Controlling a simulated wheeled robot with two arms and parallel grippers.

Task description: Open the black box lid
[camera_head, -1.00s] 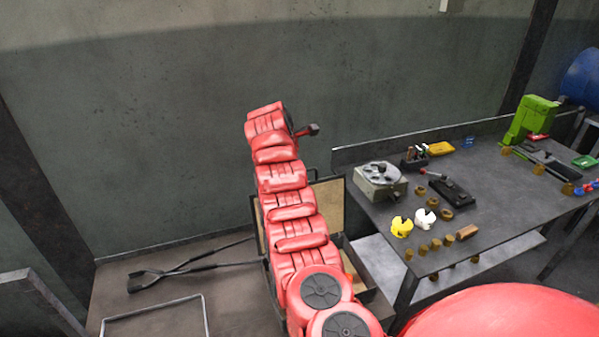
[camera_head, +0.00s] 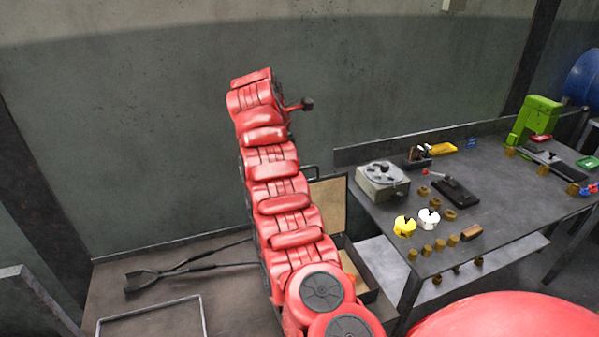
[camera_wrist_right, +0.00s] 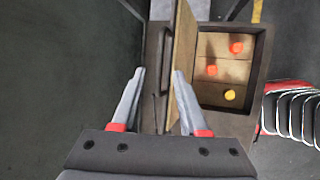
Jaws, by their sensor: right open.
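The black box (camera_head: 368,294) stands on the floor left of the table, partly behind my right arm. Its lid (camera_head: 333,204) stands upright, swung open, with a tan inner face and a dark handle (camera_head: 312,170) on its outer side. In the right wrist view the lid (camera_wrist_right: 185,50) is seen nearly edge-on, left of the open box (camera_wrist_right: 258,60). My right gripper (camera_wrist_right: 159,74) is open and empty, its fingers on either side of the handle (camera_wrist_right: 161,60) in the picture; contact cannot be told. My left gripper is not in view.
Red and yellow round pieces (camera_wrist_right: 236,48) lie in the box. A table (camera_head: 500,190) with tools and small parts stands right of it. Dark tongs (camera_head: 190,267) lie at left near the wall (camera_head: 150,120). A metal frame (camera_head: 150,312) is in the foreground.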

